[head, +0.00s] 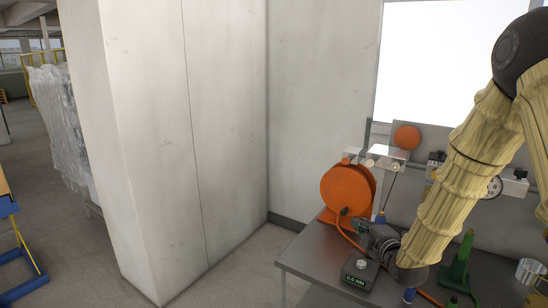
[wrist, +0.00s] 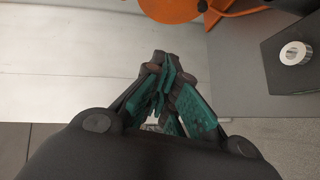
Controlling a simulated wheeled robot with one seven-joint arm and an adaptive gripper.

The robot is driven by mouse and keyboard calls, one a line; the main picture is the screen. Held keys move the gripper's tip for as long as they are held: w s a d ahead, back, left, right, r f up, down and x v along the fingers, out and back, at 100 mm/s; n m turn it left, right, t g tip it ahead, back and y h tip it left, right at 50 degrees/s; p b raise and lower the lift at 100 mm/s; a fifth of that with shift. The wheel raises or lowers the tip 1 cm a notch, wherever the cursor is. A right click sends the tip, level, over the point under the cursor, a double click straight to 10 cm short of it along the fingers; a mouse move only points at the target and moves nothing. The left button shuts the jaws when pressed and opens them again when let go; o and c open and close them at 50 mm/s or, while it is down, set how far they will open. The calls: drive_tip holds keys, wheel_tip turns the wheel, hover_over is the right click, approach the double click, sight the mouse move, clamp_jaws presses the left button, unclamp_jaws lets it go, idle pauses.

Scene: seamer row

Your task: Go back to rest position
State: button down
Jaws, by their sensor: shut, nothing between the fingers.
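My gripper (wrist: 163,68) points away in the wrist view, with its dark fingers and teal pads closed together and nothing between them. In the head view my gripper (head: 362,226) shows small and partly hidden at the end of my cream-sleeved arm. It hangs over the left part of the grey metal workbench (head: 312,258), close to the orange hose reel (head: 345,188). I cannot tell from the head view how high it is above the bench.
A black box with a green "0.0 NM" display (head: 360,272) sits on the bench near my gripper. A green stand (head: 458,262) and a metal cup (head: 530,271) are to the right. A large white pillar (head: 150,140) stands left of the bench, with open floor between.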

drive_tip(key=s+a+f+m+g+h, duration=0.1)
drive_tip(key=s+f+m+g, duration=0.35)
drive_tip(key=s+f, duration=0.8)
drive_tip(key=s+a+f+m+g+h, duration=0.2)
drive_tip(key=s+f+m, duration=0.45)
drive_tip(key=f, duration=1.05)
drive_tip(key=s+f+m+g, duration=0.2)
drive_tip(key=s+f+g, duration=0.1)
drive_tip(key=s, duration=0.8)
drive_tip(key=s+f+m+g, duration=0.3)
drive_tip(key=s+f, duration=0.2)
drive_tip(key=s, duration=0.5)
drive_tip(key=s+f+m+g, duration=0.2)
drive_tip(key=s+f+g, duration=0.1)
drive_tip(key=s, duration=0.8)
drive_tip(key=shift+s+a+f+m, duration=0.3)
drive_tip(key=shift+a+f+m, duration=0.1)
drive_tip(key=shift+f, duration=0.45)
drive_tip(key=shift+g, duration=0.25)
